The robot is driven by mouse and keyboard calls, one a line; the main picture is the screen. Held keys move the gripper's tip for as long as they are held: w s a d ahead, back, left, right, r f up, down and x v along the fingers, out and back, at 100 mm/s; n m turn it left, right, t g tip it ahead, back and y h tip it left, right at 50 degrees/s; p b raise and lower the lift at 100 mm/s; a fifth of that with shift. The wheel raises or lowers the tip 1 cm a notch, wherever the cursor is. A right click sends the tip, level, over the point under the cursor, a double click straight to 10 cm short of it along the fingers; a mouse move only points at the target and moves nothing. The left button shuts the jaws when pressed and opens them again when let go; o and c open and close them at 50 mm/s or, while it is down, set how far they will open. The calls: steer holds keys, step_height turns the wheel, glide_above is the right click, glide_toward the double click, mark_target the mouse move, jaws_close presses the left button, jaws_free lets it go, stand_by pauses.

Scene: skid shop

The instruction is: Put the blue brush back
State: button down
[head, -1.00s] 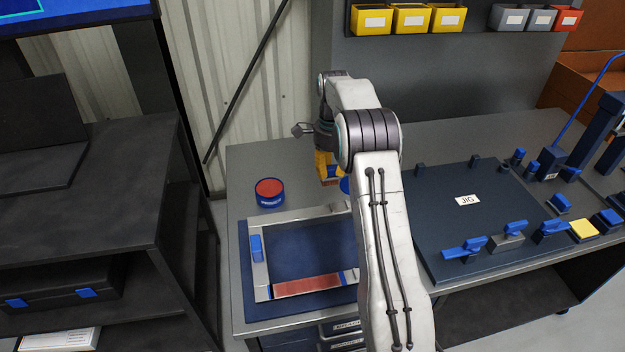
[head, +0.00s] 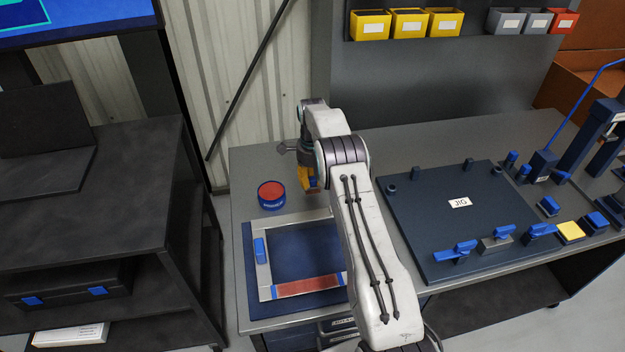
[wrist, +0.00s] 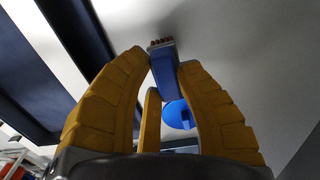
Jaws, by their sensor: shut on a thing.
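My gripper (head: 307,180) is over the back of the bench, left of the middle, with its yellow fingers pointing down. In the wrist view the fingers (wrist: 164,78) are closed around the blue brush (wrist: 167,82), whose dark bristle end sticks out past the fingertips. The brush does not show clearly in the head view. A round blue thing (wrist: 179,116) shows beyond the brush in the wrist view; I cannot tell what it is. My arm hides part of the bench behind it.
A blue tin with a red top (head: 271,194) stands left of my gripper. In front lies a pale frame (head: 264,275) on a dark blue mat, with a red strip (head: 310,286). The jig plate (head: 430,215) with blue clamps is to the right. Yellow bins (head: 408,23) hang behind.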

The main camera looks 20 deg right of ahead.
steer(key=shift+f, duration=0.9)
steer(key=shift+f, duration=0.1)
steer(key=c, duration=1)
jaws_free()
